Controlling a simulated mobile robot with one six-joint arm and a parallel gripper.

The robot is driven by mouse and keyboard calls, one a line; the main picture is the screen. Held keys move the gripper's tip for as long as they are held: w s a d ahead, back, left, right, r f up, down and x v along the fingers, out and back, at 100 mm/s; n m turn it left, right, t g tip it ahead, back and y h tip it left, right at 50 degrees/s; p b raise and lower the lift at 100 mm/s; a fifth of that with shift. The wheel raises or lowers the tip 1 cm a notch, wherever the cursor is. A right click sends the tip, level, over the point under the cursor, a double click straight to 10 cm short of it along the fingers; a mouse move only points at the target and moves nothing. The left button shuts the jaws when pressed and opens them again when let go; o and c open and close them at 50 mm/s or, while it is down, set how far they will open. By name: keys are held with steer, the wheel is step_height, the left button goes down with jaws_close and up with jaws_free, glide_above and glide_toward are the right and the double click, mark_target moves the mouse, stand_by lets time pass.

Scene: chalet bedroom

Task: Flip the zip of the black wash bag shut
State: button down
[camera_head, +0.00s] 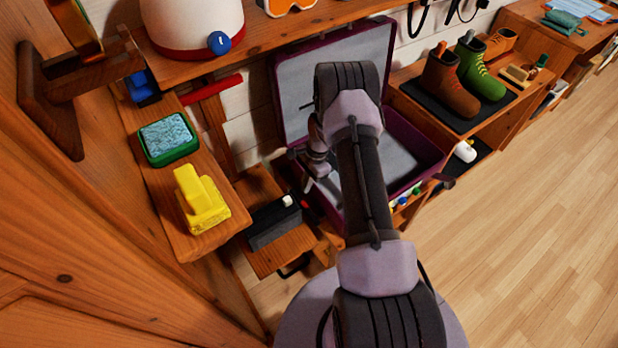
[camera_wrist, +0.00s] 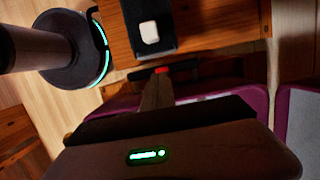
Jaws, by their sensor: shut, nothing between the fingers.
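The black wash bag (camera_head: 274,222) is a dark box shape on a small wooden stand, left of my arm in the head view. A small white piece (camera_head: 287,201) sits on its top near the right end. In the wrist view the bag (camera_wrist: 133,12) is at the top, cut off by the frame edge, with the white piece (camera_wrist: 149,32) on it. My gripper (camera_head: 309,185) is to the right of the bag in the head view, partly hidden by my arm. In the wrist view its shut fingers (camera_wrist: 157,91) are empty and apart from the bag. The zip itself cannot be made out.
An open purple suitcase (camera_head: 418,143) lies right behind my arm. A yellow block (camera_head: 200,203) and green-rimmed box (camera_head: 167,138) stand on the left shelf. Boots (camera_head: 450,84) stand right. Floor at right is clear.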

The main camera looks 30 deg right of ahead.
mark_target(287, 201)
steer(key=shift+a+f+b, duration=0.2)
steer(key=shift+a+b, duration=0.25)
steer(key=shift+a, duration=1.6)
